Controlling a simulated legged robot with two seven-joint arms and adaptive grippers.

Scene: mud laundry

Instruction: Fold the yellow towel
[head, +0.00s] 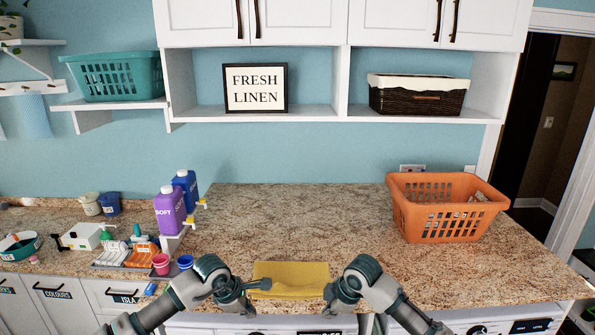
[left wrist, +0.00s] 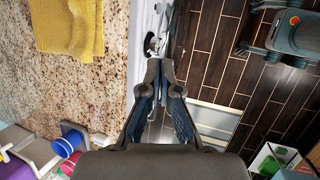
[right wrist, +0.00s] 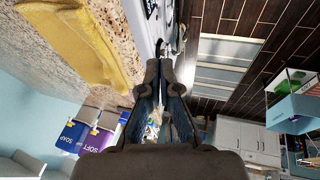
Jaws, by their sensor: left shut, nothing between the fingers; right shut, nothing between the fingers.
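The yellow towel (head: 292,274) lies as a compact rectangle on the granite counter near its front edge, between my two grippers. In the left wrist view the towel (left wrist: 68,25) shows at the top left, with uneven, layered lower edges. In the right wrist view the towel (right wrist: 72,38) shows at the upper left. My left gripper (head: 258,286) is shut and empty at the towel's left side; whether it touches is unclear. Its closed fingers (left wrist: 155,68) point along the counter's front. My right gripper (head: 332,298), at the towel's right side, is shut and empty, fingers together (right wrist: 155,68).
An orange basket (head: 447,215) stands at the back right of the counter. Purple (head: 170,210) and blue (head: 187,185) bottles, pink (head: 161,263) and blue (head: 185,261) cups and a tray stand on the left. The counter behind the towel is clear.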

